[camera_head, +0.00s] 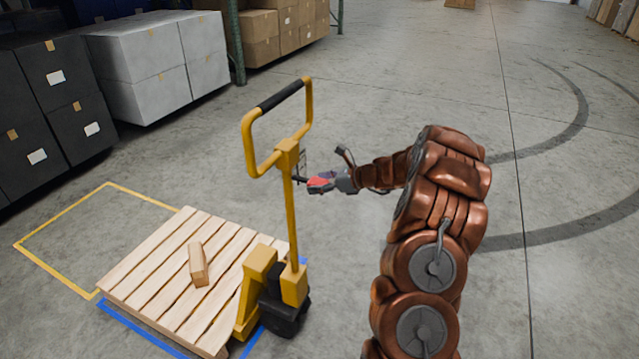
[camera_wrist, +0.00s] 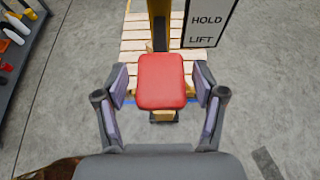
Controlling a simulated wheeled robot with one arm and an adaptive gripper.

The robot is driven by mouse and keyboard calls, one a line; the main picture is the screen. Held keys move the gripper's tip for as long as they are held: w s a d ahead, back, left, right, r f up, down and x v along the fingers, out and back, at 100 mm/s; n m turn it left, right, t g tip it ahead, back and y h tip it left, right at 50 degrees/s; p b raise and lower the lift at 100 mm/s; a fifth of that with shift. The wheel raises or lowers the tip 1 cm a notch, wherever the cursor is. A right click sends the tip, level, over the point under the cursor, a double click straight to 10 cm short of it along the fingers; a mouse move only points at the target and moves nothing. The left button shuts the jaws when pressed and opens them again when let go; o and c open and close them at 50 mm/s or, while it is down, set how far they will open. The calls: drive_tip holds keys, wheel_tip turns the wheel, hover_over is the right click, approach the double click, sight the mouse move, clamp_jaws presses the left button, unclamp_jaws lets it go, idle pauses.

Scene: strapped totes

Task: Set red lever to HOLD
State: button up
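The yellow pallet jack (camera_head: 290,215) stands at the right end of the wooden pallet (camera_head: 150,268), its looped handle upright. The red lever (camera_head: 319,183) sticks out from the handle's post towards my gripper (camera_head: 335,180). In the wrist view the red lever (camera_wrist: 162,82) has a flat, rounded-square end lying between the two fingers of my gripper (camera_wrist: 161,78). A gap shows on each side, so the gripper is open around it. A white sign (camera_wrist: 208,22) beside the lever reads HOLD above LIFT; its top is cut off. I cannot tell which mark the lever stands at.
A wooden block (camera_head: 198,264) lies on the pallet. Grey boxes (camera_head: 150,70) and dark boxes (camera_head: 50,100) stand at the left, cardboard boxes (camera_head: 280,30) behind. Yellow tape (camera_head: 60,268) marks the floor at the left.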

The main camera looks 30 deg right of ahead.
idle(0.3)
drive_tip(key=v, duration=1.2)
idle(0.3)
